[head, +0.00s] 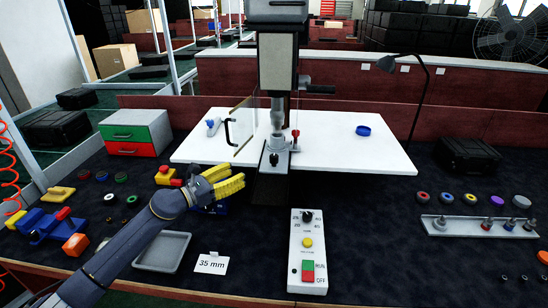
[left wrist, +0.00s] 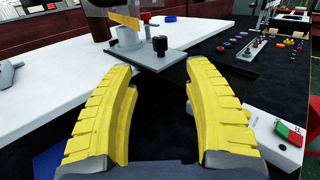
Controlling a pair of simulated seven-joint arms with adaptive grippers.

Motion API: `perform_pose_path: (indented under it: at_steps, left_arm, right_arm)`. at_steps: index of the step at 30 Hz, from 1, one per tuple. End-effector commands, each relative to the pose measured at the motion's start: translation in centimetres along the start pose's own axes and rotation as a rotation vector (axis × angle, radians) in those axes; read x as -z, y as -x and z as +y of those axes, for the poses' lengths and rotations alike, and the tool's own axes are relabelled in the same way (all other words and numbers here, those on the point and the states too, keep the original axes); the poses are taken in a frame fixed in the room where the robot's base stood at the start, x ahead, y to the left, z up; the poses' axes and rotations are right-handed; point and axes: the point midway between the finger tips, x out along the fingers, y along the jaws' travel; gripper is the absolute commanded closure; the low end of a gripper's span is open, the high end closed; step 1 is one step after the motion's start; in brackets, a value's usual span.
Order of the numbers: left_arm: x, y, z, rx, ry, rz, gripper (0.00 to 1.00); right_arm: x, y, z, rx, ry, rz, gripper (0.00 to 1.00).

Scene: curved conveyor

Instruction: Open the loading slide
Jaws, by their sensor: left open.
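The press (head: 277,70) stands at the middle back of the bench. Under its spindle is a grey metal plate (head: 268,170) with a round cup and an upright black knob (head: 273,159); this looks like the loading slide, and it also shows in the left wrist view (left wrist: 150,60) with its knob (left wrist: 160,44). My left gripper (head: 236,177) has yellow fingers spread apart with nothing between them. It is in front and left of the plate, apart from the knob, which shows just beyond the fingertips in the wrist view. My right gripper is not in view.
A clear panel with a black handle (head: 228,131) stands left of the press. A red-topped lever (head: 295,134) is beside the cup. A control box (head: 308,255) lies in front. The white board (head: 340,150) is mostly clear, with a blue ring (head: 363,131).

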Motion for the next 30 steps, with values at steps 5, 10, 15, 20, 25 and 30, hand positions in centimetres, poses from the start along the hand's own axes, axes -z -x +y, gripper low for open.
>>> perform_pose_path:
  at_steps: [5,10,15,20,25,30]
  left_arm:
    - [0.0,-0.9,0.3,0.01,-0.024,0.017,0.48]
    - [0.0,-3.2,0.1,0.011,-0.022,0.015,0.48]
    - [0.0,-6.3,0.1,0.01,-0.019,0.014,0.48]
    - [0.1,-9.3,0.1,0.009,-0.02,0.015,0.48]
    - [0.2,-12.3,0.1,0.009,-0.018,0.015,0.48]
    - [0.2,-14.7,0.0,0.009,-0.018,0.015,0.48]
  right_arm:
    - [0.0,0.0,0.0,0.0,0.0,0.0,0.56]
    - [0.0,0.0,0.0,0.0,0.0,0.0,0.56]
    - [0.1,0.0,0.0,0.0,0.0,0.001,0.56]
    - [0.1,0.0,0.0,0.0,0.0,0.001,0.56]
    - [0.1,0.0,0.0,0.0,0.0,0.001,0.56]
    - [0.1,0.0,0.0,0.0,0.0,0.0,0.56]
